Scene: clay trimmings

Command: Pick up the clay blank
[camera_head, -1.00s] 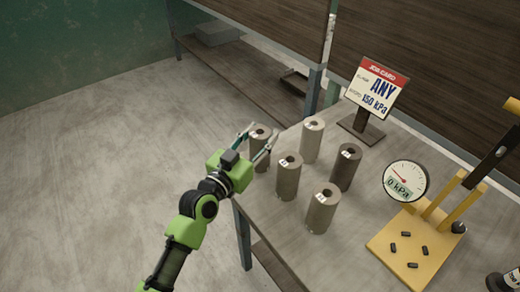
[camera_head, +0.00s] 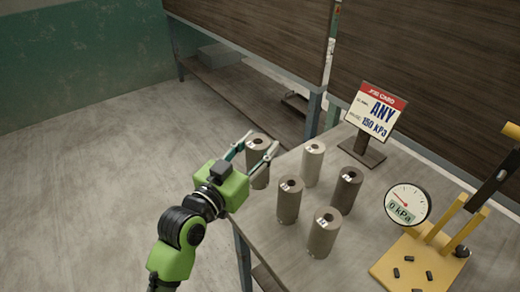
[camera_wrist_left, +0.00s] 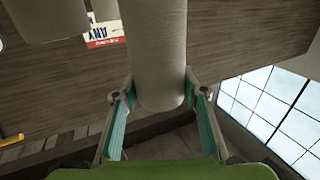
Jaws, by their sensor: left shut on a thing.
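A grey-brown clay blank (camera_head: 259,170), a cylinder with a hole in its top, stands upright between the fingers of my left gripper (camera_head: 257,149) in the head view. The left gripper is shut on it, one finger on each side. The blank appears to be held up at the table's left edge, with floor behind it. In the left wrist view the blank (camera_wrist_left: 158,55) fills the upper middle, between the teal fingertips. Several other blanks stand on the table, including a dark one (camera_head: 346,189) and a pale one (camera_head: 313,163). My right gripper is out of view.
The grey table (camera_head: 285,248) carries a job card (camera_head: 377,108) reading ANY and 150 kPa. To its right are a gauge (camera_head: 408,204) showing 0 kPa and a yellow press (camera_head: 405,258) with small dark pieces. Open floor (camera_head: 90,190) lies left of the table.

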